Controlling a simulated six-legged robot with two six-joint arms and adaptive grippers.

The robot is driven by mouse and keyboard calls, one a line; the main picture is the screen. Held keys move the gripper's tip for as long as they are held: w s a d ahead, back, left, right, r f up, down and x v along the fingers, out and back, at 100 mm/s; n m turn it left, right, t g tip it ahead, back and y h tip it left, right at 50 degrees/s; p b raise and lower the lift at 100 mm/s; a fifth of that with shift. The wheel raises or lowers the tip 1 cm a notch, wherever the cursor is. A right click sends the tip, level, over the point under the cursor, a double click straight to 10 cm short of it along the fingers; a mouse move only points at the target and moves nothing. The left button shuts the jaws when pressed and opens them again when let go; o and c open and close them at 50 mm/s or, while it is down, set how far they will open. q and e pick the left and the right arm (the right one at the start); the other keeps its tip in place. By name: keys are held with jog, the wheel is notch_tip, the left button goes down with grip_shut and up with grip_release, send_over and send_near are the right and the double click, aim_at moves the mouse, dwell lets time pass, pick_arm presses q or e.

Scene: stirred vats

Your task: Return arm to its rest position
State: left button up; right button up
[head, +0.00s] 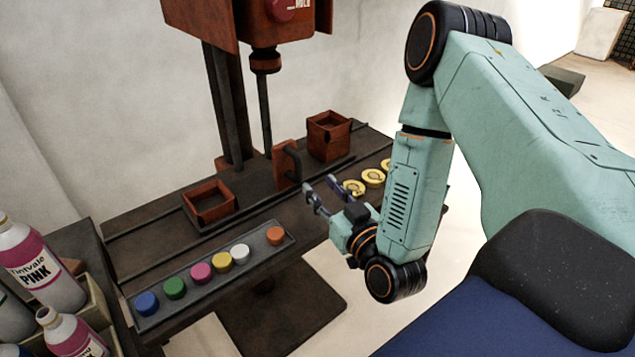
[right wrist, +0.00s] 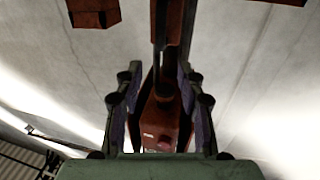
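My right arm (head: 418,175) comes in from the right in the head view, its upper link high and its forearm hanging down. My right gripper (head: 319,188) points left above the dark bench and is apart from the things near it. In the right wrist view my right gripper (right wrist: 160,72) has its two fingers spread, with nothing held between them. A rust-red machine part (right wrist: 160,125) shows behind the gap. My left gripper is not in view.
A rust-red stirring machine (head: 200,22) stands over the bench (head: 140,215). A tray with several coloured caps (head: 202,272) lies at the front edge. Yellow rings (head: 373,177) lie behind my gripper. Pink-labelled bottles (head: 38,265) stand at left. Two open red boxes (head: 328,135) (head: 209,202) are on the bench.

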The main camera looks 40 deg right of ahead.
dwell(0.5)
jog(key=s+a+f+g, duration=0.1)
jog(key=f, duration=0.2)
jog(key=s+a+f+g+y, duration=0.1)
jog(key=a+f+g, duration=0.1)
jog(key=f, duration=0.2)
jog(key=s+a+f+n+g+y, duration=0.1)
jog(key=s+a+f+g, duration=0.1)
jog(key=f, duration=0.1)
jog(key=shift+a+f, duration=0.15)
jog(key=shift+f, duration=0.15)
jog(key=s+a+f+g, duration=0.1)
jog(key=s+f+g, duration=0.3)
jog(key=s, duration=0.4)
jog(key=s+a+f+g, duration=0.2)
jog(key=s+f+g, duration=0.2)
jog(key=s, duration=0.4)
jog(key=s+a+f+g+b, duration=0.1)
jog(key=s+f+g, duration=0.3)
jog(key=s, duration=0.4)
jog(key=shift+s+a+f+g, duration=0.2)
jog(key=shift+f+g, duration=0.2)
